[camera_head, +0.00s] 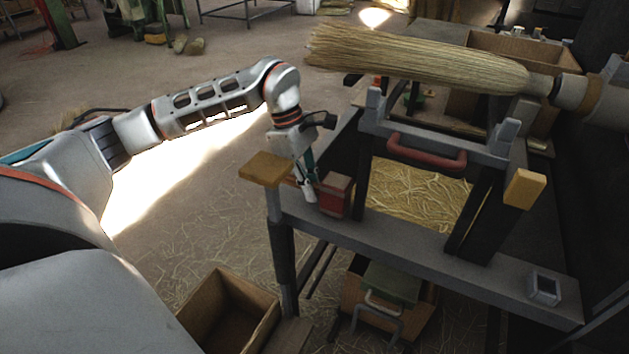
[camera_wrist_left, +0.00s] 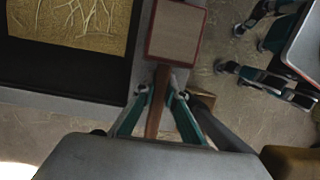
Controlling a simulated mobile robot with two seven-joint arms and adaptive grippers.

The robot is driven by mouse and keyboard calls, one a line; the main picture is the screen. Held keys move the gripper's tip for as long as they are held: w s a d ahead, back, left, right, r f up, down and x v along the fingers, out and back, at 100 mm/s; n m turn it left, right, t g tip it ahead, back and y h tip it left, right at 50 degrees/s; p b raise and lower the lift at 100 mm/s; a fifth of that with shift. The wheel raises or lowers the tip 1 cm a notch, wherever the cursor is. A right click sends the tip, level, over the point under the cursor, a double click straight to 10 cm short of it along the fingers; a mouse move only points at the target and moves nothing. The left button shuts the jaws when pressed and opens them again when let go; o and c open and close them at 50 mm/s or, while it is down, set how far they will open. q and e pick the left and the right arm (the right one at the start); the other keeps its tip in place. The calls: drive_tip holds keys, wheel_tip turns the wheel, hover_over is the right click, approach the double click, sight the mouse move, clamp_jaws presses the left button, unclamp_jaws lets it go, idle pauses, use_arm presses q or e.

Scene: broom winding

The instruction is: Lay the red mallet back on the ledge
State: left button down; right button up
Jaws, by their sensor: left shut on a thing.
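The red mallet has a boxy red head (camera_head: 335,195) and a brown wooden handle. My left gripper (camera_head: 306,190) is shut on the handle at the left end of the grey ledge (camera_head: 405,243). In the left wrist view the mallet head (camera_wrist_left: 177,36) lies just beyond my left gripper (camera_wrist_left: 158,97), with the handle between its fingers. The head is over or on the ledge; I cannot tell whether it touches.
A straw broom (camera_head: 420,62) is held in the machine above a frame with a red handle bar (camera_head: 427,152). Yellow blocks (camera_head: 265,168) (camera_head: 525,188) stand at the frame's sides. A small grey square holder (camera_head: 544,288) sits on the ledge's right. An open box (camera_head: 228,310) is below.

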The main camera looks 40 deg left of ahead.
use_arm(q)
drive_tip(key=shift+f, duration=0.35)
drive_tip(key=c, duration=2)
unclamp_jaws()
drive_tip(key=v, duration=1.2)
drive_tip(key=shift+r, duration=0.1)
